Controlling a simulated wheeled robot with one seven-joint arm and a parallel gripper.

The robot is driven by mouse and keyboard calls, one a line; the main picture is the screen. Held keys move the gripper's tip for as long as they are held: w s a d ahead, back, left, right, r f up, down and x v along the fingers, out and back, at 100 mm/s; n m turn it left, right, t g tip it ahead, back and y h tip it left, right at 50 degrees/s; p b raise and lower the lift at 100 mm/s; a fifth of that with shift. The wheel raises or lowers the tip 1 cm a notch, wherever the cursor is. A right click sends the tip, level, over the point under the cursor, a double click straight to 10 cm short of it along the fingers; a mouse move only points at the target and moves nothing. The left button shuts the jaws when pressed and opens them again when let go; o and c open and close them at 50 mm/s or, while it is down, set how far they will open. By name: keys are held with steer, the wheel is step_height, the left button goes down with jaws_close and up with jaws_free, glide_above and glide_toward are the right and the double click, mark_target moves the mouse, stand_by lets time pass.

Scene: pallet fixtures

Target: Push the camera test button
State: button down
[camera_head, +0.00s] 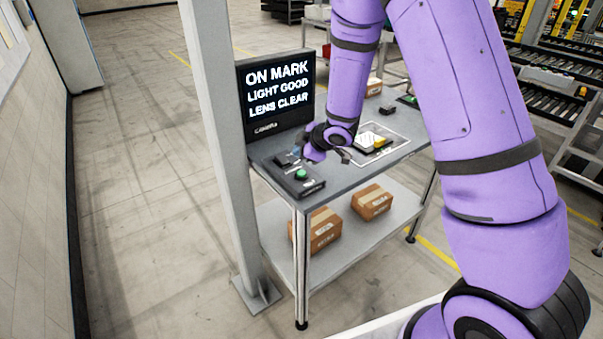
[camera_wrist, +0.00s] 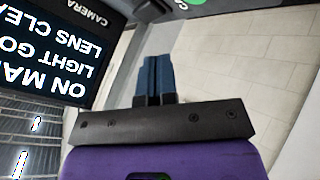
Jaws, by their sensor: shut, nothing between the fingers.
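A green round button (camera_head: 301,174) sits on a dark control box (camera_head: 299,183) at the near left corner of the grey table. In the wrist view, part of a green disc (camera_wrist: 197,3) shows at the top edge, beyond and right of the fingertips. My gripper (camera_head: 297,151) is just above and behind the box in the head view, apart from the green button. In the wrist view, its blue fingers (camera_wrist: 156,58) are shut together and empty. A dark screen (camera_head: 276,90) behind the box reads "ON MARK, LIGHT GOOD, LENS CLEAR"; it also shows in the wrist view (camera_wrist: 100,28).
The grey table (camera_head: 340,178) carries a marked mat with a white and yellow item (camera_head: 371,141). A grey post (camera_head: 224,150) stands close to its left side. Cardboard boxes (camera_head: 372,201) rest on the lower shelf. Open floor lies left.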

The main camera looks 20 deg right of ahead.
mark_target(301, 174)
steer(key=shift+f, duration=2)
steer(key=shift+f, duration=0.25)
stand_by(0.4)
steer(key=shift+f, duration=0.15)
steer(key=shift+f, duration=0.5)
stand_by(0.9)
steer(key=shift+r, duration=0.95)
steer(key=shift+r, duration=2.45)
